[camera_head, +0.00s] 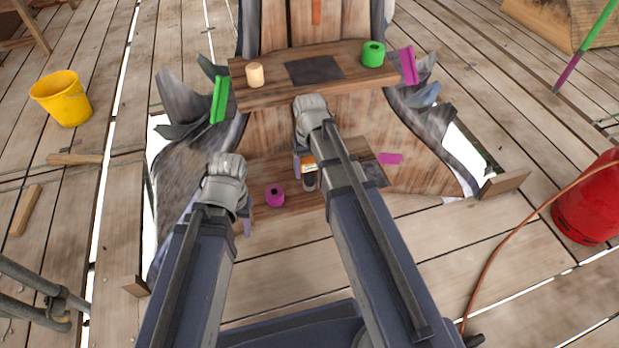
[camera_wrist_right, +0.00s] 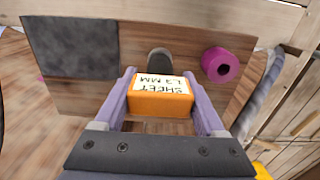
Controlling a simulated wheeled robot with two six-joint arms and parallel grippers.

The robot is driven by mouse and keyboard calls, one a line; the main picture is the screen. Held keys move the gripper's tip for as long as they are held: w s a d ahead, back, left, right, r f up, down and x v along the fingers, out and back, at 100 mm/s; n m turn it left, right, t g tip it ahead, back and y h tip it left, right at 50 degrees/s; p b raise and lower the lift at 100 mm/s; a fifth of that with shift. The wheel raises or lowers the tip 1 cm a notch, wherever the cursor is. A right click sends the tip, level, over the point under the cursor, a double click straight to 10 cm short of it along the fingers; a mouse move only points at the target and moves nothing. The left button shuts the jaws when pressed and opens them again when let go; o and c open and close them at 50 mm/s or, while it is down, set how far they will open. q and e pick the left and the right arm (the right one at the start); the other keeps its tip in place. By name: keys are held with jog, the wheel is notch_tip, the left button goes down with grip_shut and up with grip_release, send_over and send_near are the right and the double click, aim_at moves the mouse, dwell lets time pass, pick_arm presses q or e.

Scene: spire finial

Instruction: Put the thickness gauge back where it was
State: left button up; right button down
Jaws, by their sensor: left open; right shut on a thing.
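The thickness gauge, an orange block with a white label reading "SHEET 1.3 MM" (camera_wrist_right: 160,98), sits between the two purple fingers of my right gripper (camera_wrist_right: 163,104), which is shut on it. In the head view the gauge (camera_head: 309,163) shows small below my right wrist, above the lower wooden shelf (camera_head: 305,203). Whether it touches the shelf I cannot tell. My left gripper (camera_head: 246,224) is open and empty at the left end of that shelf, its fingers partly hidden. A dark patch (camera_wrist_right: 72,48) lies bare on the shelf in the wrist view.
A magenta roll (camera_head: 275,196) and a dark rounded object (camera_head: 309,182) stand on the lower shelf near the gauge. The upper shelf (camera_head: 285,92) holds a wooden cylinder (camera_head: 255,75), a bare dark patch (camera_head: 313,68) and a green roll (camera_head: 372,54).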

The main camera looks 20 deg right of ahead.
aim_at(310, 176)
jog(key=shift+f+b, duration=1.45)
jog(key=shift+f, duration=0.25)
jog(key=shift+f, duration=0.15)
grip_release()
notch_tip(310, 176, up, 12)
jog(key=p, duration=1.2)
jog(key=shift+r, duration=0.2)
